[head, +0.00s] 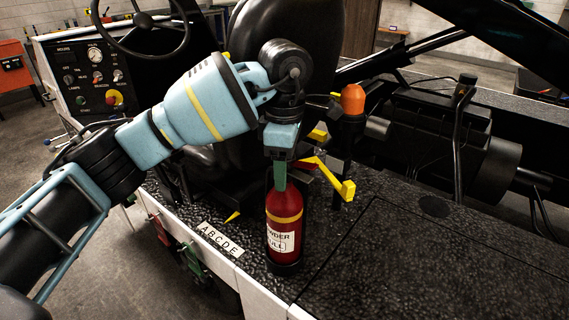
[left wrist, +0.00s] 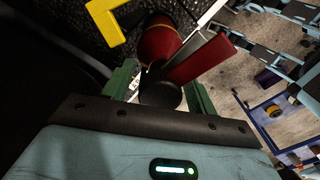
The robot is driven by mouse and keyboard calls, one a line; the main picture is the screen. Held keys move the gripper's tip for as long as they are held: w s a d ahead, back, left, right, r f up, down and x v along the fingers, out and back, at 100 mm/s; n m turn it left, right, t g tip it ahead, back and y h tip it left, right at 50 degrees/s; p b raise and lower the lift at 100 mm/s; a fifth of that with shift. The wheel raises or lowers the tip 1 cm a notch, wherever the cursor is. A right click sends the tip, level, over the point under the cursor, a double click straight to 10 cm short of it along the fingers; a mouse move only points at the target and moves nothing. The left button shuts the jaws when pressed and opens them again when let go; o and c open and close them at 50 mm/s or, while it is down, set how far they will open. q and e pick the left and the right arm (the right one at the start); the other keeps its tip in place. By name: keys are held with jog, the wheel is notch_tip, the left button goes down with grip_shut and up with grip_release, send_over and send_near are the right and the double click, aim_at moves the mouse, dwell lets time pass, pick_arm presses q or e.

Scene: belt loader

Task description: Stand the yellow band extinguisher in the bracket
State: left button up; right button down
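The red extinguisher (head: 284,238) with a yellow band stands nearly upright at the deck's edge in the head view, its base in dark shadow or a dark cup. In the left wrist view its red body (left wrist: 158,42) shows beyond a black round top. My left gripper (head: 281,172) is at its neck, with green fingers (left wrist: 160,85) on both sides of the top; whether they press on it is unclear. A yellow arm (head: 346,189), apparently of the bracket, sticks out right of the neck and shows in the left wrist view (left wrist: 105,24). My right gripper is out of view.
An orange-topped post (head: 352,100) stands close behind right of the gripper. The seat (head: 262,50), steering wheel and control panel (head: 94,75) are behind my left arm. The dark deck at right is clear.

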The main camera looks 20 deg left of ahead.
pick_arm(q)
notch_tip(320, 180, up, 12)
jog(key=shift+r+p, duration=0.1)
jog(key=shift+p, duration=0.3)
dwell(0.4)
dwell(1.2)
